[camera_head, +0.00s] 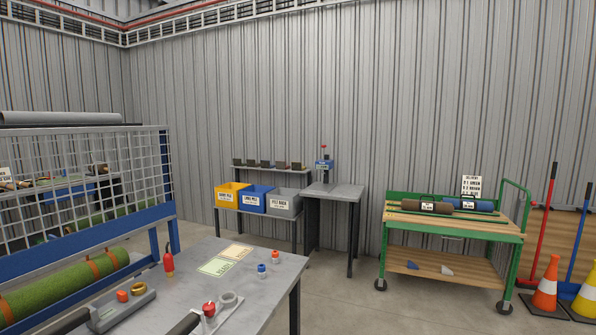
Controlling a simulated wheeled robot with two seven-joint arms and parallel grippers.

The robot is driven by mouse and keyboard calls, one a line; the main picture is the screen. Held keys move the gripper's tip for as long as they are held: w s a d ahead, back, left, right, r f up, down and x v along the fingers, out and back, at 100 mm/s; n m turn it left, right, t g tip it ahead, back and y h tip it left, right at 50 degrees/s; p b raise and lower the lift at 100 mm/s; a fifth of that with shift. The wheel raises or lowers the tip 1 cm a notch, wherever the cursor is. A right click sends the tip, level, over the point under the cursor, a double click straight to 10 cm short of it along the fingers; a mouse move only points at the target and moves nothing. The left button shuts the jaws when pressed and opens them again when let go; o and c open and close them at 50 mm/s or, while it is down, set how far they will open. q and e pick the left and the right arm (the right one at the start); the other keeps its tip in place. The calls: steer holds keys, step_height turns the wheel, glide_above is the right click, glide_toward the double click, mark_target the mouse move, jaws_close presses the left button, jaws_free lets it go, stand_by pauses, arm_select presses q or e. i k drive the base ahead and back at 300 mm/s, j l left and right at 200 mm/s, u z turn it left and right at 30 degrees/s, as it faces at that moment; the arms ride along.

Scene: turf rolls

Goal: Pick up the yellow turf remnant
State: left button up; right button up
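I see no piece that I can make out as a yellow turf remnant. Two small scraps lie on the lower shelf of the green cart: a blue one (412,265) and a pale grey one (447,270). A yellow bin (233,197) stands beside a blue bin (257,199) and a grey bin (284,203) on a low bench; their insides are too small to read. A green turf roll (70,283) with orange straps lies at the left behind the near table. Neither of my grippers is in view.
The green cart (455,234) carries a brown roll and a blue roll. Traffic cones (545,285) stand at the right. Floor between table and cart is clear.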

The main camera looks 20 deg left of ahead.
mark_target(296, 166)
steer(key=i+l+z, duration=0.1)
steer(key=i+z, duration=0.45)
steer(key=i+u, duration=0.15)
steer(key=i, duration=0.5)
steer(key=i+u, duration=0.1)
steer(key=i, duration=0.6)
steer(key=i+u, duration=0.15)
steer(key=i, duration=0.5)
steer(key=i+l+u, duration=0.1)
steer(key=i, duration=0.55)
steer(key=i+u, duration=0.35)
steer(key=i+l+u, duration=0.1)
steer(key=i+u, duration=0.25)
steer(key=i, duration=0.2)
steer(key=i+l+u, duration=0.35)
steer(key=i+j+u, duration=0.2)
steer(key=u, duration=0.2)
steer(key=i+u, duration=0.4)
steer(key=i+j+u, duration=0.1)
steer(key=u, duration=0.25)
steer(key=i+l+u, duration=0.1)
steer(key=i+u, duration=0.3)
steer(key=i+j, duration=0.15)
steer(key=i, duration=0.75)
steer(key=i+j, duration=0.1)
steer(key=i, duration=0.8)
steer(key=j+u, duration=0.05)
